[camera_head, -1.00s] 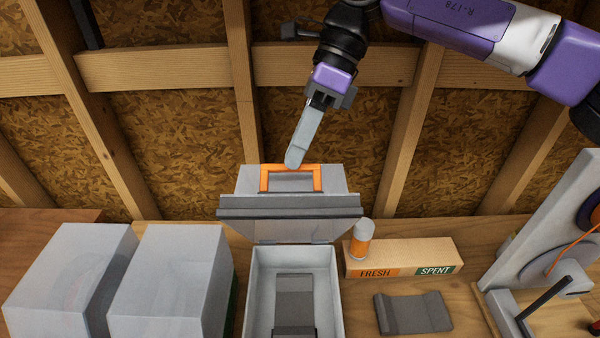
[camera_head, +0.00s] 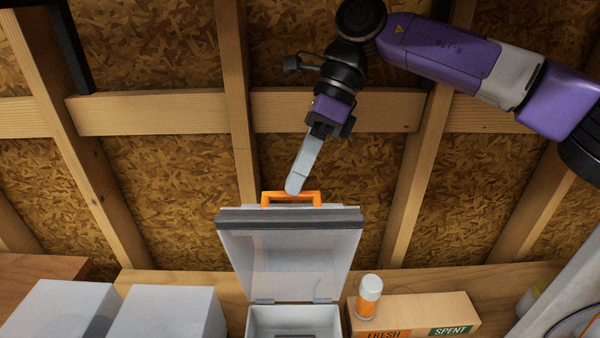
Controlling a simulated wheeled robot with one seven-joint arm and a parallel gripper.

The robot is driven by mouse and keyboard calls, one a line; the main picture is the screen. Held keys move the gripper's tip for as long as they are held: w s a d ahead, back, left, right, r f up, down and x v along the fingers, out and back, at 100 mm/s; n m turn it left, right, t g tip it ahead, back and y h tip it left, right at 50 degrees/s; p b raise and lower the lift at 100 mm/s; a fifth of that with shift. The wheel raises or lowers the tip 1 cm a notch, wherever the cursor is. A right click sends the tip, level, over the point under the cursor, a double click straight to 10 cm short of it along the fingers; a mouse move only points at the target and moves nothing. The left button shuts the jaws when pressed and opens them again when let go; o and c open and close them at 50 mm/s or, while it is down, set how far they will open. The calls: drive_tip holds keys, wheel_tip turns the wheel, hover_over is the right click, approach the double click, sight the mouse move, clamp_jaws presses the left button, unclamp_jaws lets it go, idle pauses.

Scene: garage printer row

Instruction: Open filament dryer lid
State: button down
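The filament dryer is a pale box whose base (camera_head: 292,318) is at the bottom centre, cut off by the frame's lower edge. Its translucent lid (camera_head: 292,262) is raised steeply above the base, hinged at the lower edge, with its underside facing me. A dark grey rim (camera_head: 290,218) runs along the lid's upper edge, and an orange handle (camera_head: 308,197) shows above it.
Two pale boxes stand at lower left, one at the far left (camera_head: 58,312) and one beside it (camera_head: 168,315). A white and orange bottle (camera_head: 369,290) and a box marked FRESH and SPENT (camera_head: 430,308) are right of the dryer. A stud wall (camera_head: 170,175) stands behind.

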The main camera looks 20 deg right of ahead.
drive_tip(key=c, duration=1.3)
unclamp_jaws()
wheel_tip(320, 180, down, 3)
drive_tip(key=shift+s+a, duration=0.1)
drive_tip(key=shift+s, duration=0.05)
drive_tip(key=shift+w+a+f, duration=0.1)
drive_tip(key=shift+w+f, duration=0.05)
drive_tip(key=shift+w, duration=0.05)
drive_tip(key=shift+c, duration=0.8)
drive_tip(key=shift+r, duration=0.35)
drive_tip(key=shift+d+r, duration=0.1)
drive_tip(key=shift+d, duration=0.1)
